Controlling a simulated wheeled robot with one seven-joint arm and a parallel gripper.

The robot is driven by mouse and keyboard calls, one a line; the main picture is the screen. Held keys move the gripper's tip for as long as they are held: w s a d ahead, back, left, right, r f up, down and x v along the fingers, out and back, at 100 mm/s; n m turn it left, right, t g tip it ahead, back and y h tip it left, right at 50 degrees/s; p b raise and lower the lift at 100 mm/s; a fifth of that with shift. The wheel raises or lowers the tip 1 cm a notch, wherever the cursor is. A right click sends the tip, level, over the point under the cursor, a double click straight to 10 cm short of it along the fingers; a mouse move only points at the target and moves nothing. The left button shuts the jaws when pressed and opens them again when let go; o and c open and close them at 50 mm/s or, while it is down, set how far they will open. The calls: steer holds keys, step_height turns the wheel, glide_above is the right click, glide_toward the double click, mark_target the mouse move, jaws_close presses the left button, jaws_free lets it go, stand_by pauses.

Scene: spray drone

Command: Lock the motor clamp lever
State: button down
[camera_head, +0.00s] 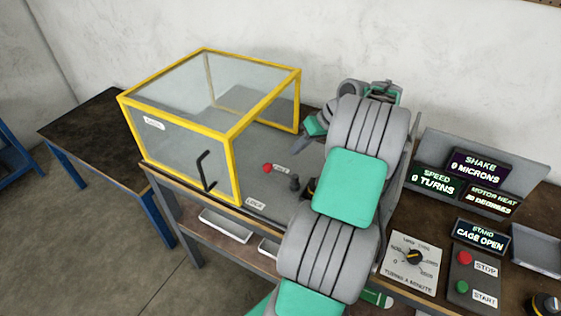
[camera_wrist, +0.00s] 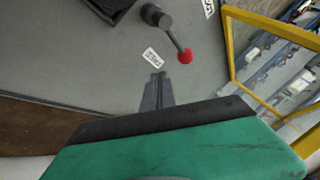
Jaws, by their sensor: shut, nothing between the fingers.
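The motor clamp lever shows in the wrist view as a dark grey arm (camera_wrist: 174,38) running from a round pivot to a red ball knob (camera_wrist: 185,57). The red knob (camera_head: 267,168) also shows in the head view, on the grey bench plate beside the open yellow cage. My gripper (camera_wrist: 157,78) is shut and empty. In the wrist view its fingertips appear below and left of the red knob, apart from it. The motor itself cannot be made out clearly; my arm hides part of the bench.
A yellow-framed clear cage (camera_head: 235,140) stands left of my arm, with a black handle (camera_head: 204,170). A small label (camera_wrist: 152,57) lies near the lever. At right are a dial panel (camera_head: 412,262), a stop/start box (camera_head: 473,280) and a display reading "CAGE OPEN" (camera_head: 481,237).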

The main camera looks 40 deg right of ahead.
mark_target(280, 172)
steer(key=x, duration=0.4)
steer(key=a, duration=0.2)
steer(key=shift+w+a, duration=0.3)
steer(key=shift+a, duration=0.1)
steer(key=shift+w+a+f, duration=0.1)
steer(key=shift+a+f, duration=0.1)
steer(key=shift+a, duration=0.2)
steer(key=shift+a, duration=0.1)
steer(key=shift+a+n+p, duration=0.1)
steer(key=shift+n+p, duration=0.2)
steer(key=shift+p, duration=0.05)
